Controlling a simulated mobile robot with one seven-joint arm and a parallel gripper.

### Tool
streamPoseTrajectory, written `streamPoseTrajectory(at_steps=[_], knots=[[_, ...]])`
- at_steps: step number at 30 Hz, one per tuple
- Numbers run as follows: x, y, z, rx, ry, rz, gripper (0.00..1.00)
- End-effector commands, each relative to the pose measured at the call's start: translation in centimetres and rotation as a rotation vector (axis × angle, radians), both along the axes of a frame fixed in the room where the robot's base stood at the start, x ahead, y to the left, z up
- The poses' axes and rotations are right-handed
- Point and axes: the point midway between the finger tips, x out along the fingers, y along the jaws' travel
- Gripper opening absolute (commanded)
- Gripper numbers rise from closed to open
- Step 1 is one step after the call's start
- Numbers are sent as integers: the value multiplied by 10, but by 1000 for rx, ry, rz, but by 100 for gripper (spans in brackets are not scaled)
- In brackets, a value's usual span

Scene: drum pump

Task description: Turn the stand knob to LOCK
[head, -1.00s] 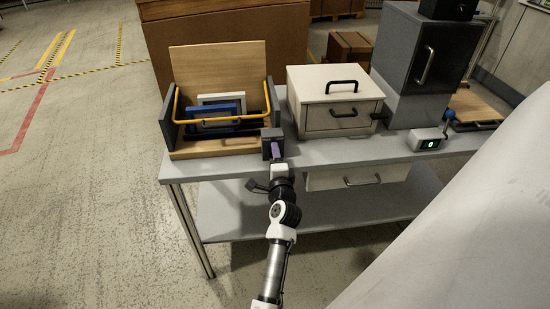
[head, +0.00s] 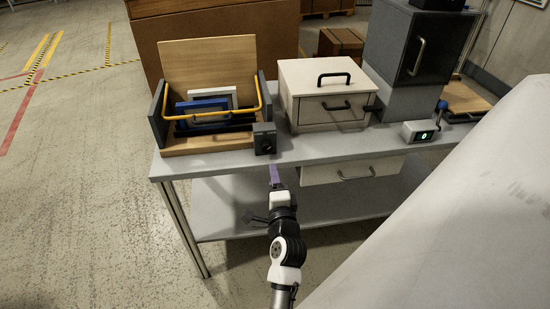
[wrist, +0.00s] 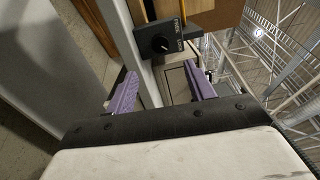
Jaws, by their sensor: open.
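The stand knob (wrist: 160,44) is a small round black dial with a white mark on the front of a dark box (head: 264,138). The box stands at the front edge of the table, by the right front corner of the wooden rack. White lettering shows beside the knob in the wrist view, but which label the mark points to is too small to tell. My gripper (head: 274,174) has purple fingers and is a little in front of and below the box, apart from it. In the wrist view my gripper (wrist: 165,88) is open and empty, with the knob beyond the fingertips.
The wooden rack (head: 208,145) holds blue and white frames behind a yellow bar (head: 190,117). Floor at left is clear.

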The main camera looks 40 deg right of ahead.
Motion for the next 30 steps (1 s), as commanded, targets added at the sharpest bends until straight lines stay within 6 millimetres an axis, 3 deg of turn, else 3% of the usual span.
streamPoseTrajectory(at_steps=[7, 25, 28, 30], knots=[[-18, 11, -1, 1, 0, 0, 54], [-19, 12, -1, 1, -1, 0, 54], [-9, 20, 7, -24, -6, 19, 54], [9, 35, 20, -68, -14, 52, 54]])
